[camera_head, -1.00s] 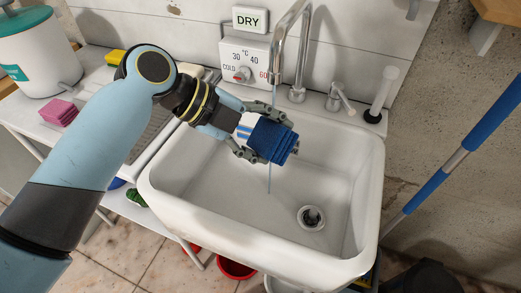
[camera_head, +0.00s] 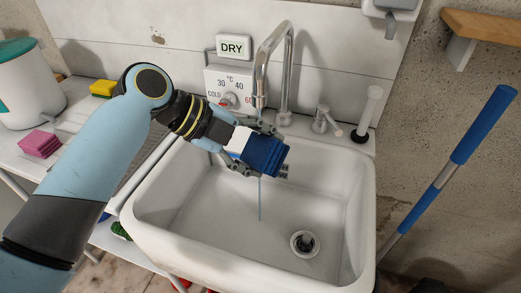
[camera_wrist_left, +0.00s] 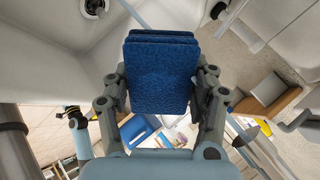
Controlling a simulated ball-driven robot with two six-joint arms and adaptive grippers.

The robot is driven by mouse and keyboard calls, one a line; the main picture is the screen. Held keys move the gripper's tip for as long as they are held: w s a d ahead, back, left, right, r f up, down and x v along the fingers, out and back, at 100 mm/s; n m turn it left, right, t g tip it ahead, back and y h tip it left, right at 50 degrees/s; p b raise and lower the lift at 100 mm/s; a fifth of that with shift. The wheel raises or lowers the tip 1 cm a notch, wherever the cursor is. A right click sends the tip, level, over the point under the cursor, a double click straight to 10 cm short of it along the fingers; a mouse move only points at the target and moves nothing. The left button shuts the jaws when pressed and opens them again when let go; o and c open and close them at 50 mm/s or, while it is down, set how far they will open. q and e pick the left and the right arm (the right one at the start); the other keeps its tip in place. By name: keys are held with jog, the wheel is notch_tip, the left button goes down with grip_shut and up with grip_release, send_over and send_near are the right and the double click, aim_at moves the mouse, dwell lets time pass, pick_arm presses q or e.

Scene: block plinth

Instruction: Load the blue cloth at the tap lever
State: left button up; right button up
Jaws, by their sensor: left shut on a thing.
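My left gripper (camera_head: 256,148) is shut on the folded blue cloth (camera_head: 266,154) and holds it above the white sink basin (camera_head: 190,228), below the chrome tap spout (camera_head: 275,42). The cloth fills the middle of the left wrist view (camera_wrist_left: 162,75), with a finger on each side. A thin water stream (camera_head: 260,200) shows below the cloth; I cannot tell whether it touches the cloth. The tap lever (camera_head: 325,119) stands on the sink's back rim, right of the spout and apart from the gripper. My right gripper is not in view.
A temperature panel with a red knob (camera_head: 228,99) and a DRY sign (camera_head: 234,46) are behind the sink. A pink sponge stack (camera_head: 40,144) and a yellow sponge (camera_head: 102,88) lie at left. A blue pole (camera_head: 480,125) leans at right. The basin's drain (camera_head: 305,243) is clear.

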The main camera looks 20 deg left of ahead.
pick_arm(q)
jog(key=shift+s+p, duration=0.5)
jog(key=shift+s, duration=0.85)
jog(key=shift+s+d+p, duration=0.1)
jog(key=shift+s+p, duration=0.55)
jog(key=shift+s, duration=2.05)
jog(key=s+r+p, duration=0.4)
jog(key=s, duration=0.1)
